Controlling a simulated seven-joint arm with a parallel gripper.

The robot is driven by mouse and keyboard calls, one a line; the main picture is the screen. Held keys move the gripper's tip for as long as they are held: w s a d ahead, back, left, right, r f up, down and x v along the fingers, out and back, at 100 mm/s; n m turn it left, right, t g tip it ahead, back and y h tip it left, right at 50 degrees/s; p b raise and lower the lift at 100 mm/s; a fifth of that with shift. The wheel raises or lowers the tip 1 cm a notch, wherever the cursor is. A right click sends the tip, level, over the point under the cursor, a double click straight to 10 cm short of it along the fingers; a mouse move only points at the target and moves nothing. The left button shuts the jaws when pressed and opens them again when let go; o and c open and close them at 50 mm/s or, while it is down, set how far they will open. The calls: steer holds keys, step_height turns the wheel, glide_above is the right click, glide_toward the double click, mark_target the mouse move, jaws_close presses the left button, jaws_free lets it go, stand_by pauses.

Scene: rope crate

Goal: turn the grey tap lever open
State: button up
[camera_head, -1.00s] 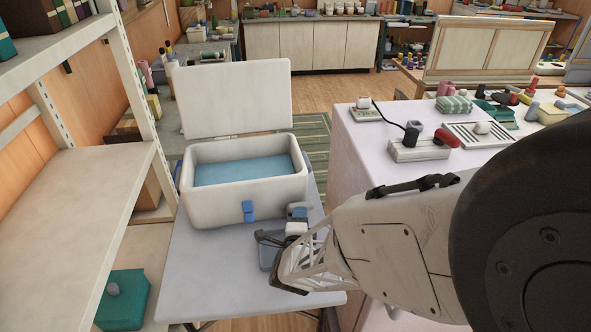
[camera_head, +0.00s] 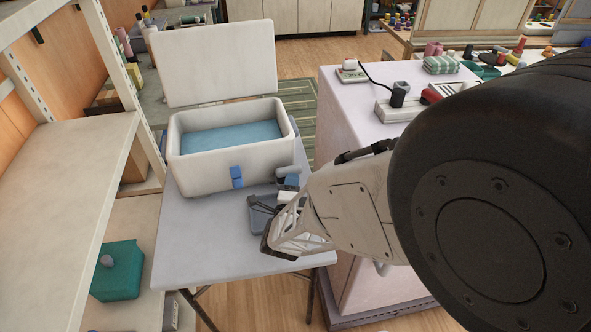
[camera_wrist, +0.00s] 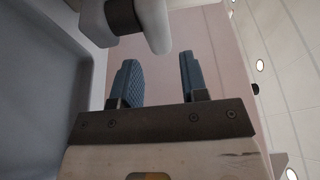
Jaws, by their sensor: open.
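A pale grey lever (camera_wrist: 154,22) with a dark collar shows at the top of the wrist view. Its rounded lower end lies just beyond my fingertips and in line with the gap between them. My gripper (camera_wrist: 158,62) is open, with two blue ridged fingers apart and nothing between them. In the head view my gripper is at the right front of a white cooler box (camera_head: 199,177), low over the table. My own wrist and the small size hide most of the tap there, and I cannot tell contact.
The cooler's lid (camera_head: 214,63) stands open. A blue latch (camera_head: 236,177) is on its front. A grey table (camera_head: 200,245) carries the cooler, with bare room at its front left. A pinkish cabinet (camera_head: 345,125) stands close on the right. White shelving (camera_head: 65,190) is on the left.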

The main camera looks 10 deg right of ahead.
mark_target(295, 170)
steer(key=shift+x, duration=3.25)
steer(key=c, duration=0.6)
steer(key=shift+c, duration=0.2)
steer(key=shift+s+m+h, duration=0.15)
steer(key=shift+m+h, duration=0.15)
steer(key=shift+h, duration=0.1)
steer(key=shift+s+a+m+g+h, duration=0.1)
steer(key=shift+s+m+g+h, duration=0.25)
steer(key=shift+m+g+h, duration=0.7)
steer(key=shift+s+a+m+g+h, duration=0.1)
steer(key=shift+s+m+g+h, duration=0.2)
steer(key=shift+m+g+h, duration=0.75)
steer(key=shift+s+m+g+h, duration=0.35)
steer(key=shift+m+g+h, duration=0.2)
steer(key=shift+h, duration=0.85)
steer(key=o, duration=0.6)
